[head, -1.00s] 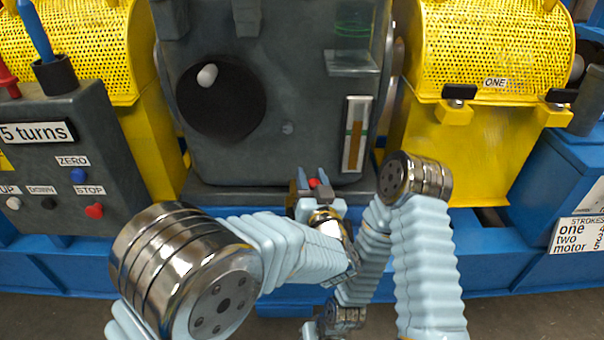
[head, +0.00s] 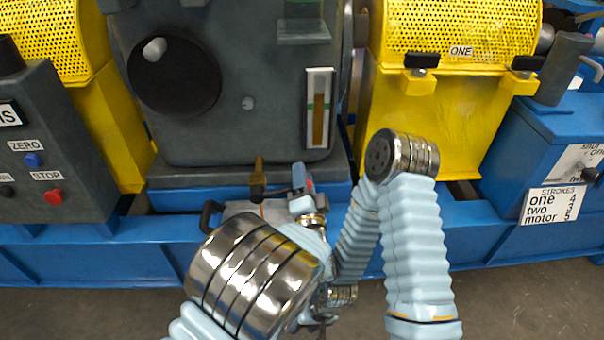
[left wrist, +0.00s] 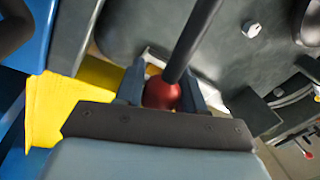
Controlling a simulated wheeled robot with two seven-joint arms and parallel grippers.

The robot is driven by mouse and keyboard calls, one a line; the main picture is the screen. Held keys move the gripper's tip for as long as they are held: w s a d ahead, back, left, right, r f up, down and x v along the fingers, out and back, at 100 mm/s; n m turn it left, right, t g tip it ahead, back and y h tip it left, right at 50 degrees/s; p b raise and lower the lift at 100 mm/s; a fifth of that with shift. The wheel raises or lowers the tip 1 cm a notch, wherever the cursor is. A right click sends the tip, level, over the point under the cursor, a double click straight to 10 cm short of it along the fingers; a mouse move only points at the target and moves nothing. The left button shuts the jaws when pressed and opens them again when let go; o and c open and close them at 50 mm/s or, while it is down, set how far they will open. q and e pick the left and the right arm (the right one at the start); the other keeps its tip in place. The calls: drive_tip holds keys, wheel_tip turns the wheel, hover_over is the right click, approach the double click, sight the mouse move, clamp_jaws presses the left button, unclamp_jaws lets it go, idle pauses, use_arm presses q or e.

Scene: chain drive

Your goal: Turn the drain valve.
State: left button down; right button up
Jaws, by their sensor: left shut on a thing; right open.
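The drain valve (head: 257,181) is a brass-coloured fitting with a dark hub, low in front of the grey housing. Its dark lever points right in the head view. My left gripper (head: 301,179) is shut on the lever's red knob (left wrist: 161,93); the left wrist view shows the fingers on both sides of the knob and the dark lever rod (left wrist: 190,43) running up from it. My right gripper (head: 322,318) is low in the head view, open, mostly hidden behind my left arm.
A pale container (head: 243,208) with a black handle sits below the valve, partly covered by my left arm. The grey housing (head: 225,130) with a sight gauge (head: 319,108) stands behind. A control box (head: 55,150) is at left, a yellow guard (head: 430,130) at right.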

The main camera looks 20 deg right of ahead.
use_arm(q)
drive_tip(key=shift+s+d+f+m+h+b, duration=0.15)
drive_tip(key=shift+f+m+h, duration=0.1)
drive_tip(key=shift+f+m, duration=0.35)
drive_tip(key=shift+w+d+f+m+h+b, duration=0.15)
drive_tip(key=shift+f+m+h, duration=0.2)
drive_tip(key=shift+m, duration=0.35)
use_arm(e)
drive_tip(key=shift+d+f, duration=0.15)
drive_tip(key=shift+f, duration=0.25)
use_arm(q)
drive_tip(key=shift+s+f, duration=0.1)
drive_tip(key=c, duration=0.7)
unclamp_jaws()
drive_tip(key=shift+y, duration=0.3)
drive_tip(key=shift+f, duration=0.1)
use_arm(e)
drive_tip(key=shift+s, duration=0.1)
